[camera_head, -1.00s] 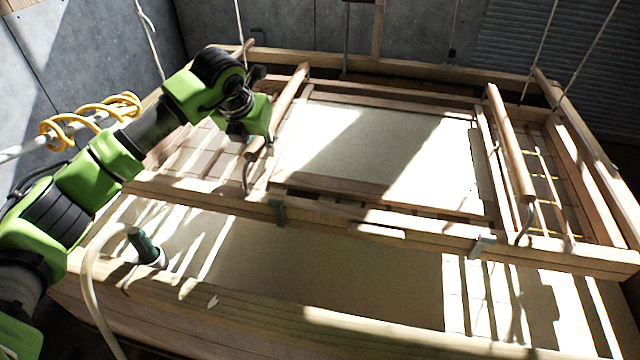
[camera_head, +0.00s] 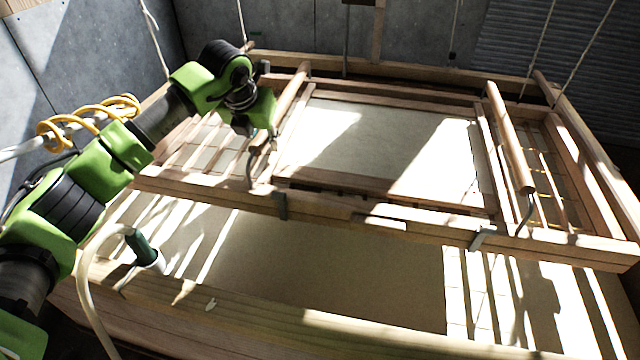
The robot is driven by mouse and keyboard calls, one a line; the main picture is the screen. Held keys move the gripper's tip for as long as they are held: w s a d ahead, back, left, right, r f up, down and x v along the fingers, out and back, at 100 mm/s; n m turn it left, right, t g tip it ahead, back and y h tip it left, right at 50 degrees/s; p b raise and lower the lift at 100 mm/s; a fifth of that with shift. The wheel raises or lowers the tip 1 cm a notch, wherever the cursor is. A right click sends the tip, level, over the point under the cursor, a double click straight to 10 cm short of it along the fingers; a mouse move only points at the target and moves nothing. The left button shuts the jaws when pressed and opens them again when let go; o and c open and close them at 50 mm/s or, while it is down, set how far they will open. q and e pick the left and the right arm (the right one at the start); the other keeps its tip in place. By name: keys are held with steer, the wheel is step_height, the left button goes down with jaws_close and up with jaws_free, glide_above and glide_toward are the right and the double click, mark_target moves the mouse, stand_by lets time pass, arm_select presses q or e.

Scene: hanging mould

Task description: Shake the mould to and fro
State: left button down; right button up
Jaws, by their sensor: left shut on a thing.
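The mould (camera_head: 405,222) is a large wooden frame hanging on ropes over a vat (camera_head: 330,335). A pale sheet area (camera_head: 385,150) lies in its middle, framed by wood. A round wooden handle bar (camera_head: 291,93) runs along its left side and another bar (camera_head: 510,135) along its right. My left gripper (camera_head: 262,138) is at the near end of the left bar and is shut on it; its fingers are mostly hidden by the wrist and shadow. My right gripper is not in view.
The vat holds pale pulp (camera_head: 330,265) below the mould. A hose (camera_head: 95,265) with a green nozzle (camera_head: 142,248) hangs over the vat's near left edge. Ropes (camera_head: 590,50) rise from the mould's corners. A grey wall (camera_head: 290,40) stands behind.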

mark_target(253, 152)
arm_select(q)
steer(key=shift+w+d, duration=0.2)
steer(key=shift+w, duration=0.7)
steer(key=s, duration=0.2)
steer(key=s+a+b, duration=0.1)
steer(key=s, duration=0.1)
steer(key=s+b, duration=0.1)
steer(key=s, duration=0.2)
steer(key=shift+a+f, duration=0.1)
steer(key=shift+a, duration=0.15)
steer(key=shift+s, duration=0.5)
steer(key=shift+w, duration=0.15)
steer(key=w, duration=0.2)
steer(key=w+d, duration=0.1)
steer(key=w, duration=0.4)
steer(key=shift+w+d+p, duration=0.25)
steer(key=shift+w+p, duration=0.1)
steer(key=shift+p, duration=0.05)
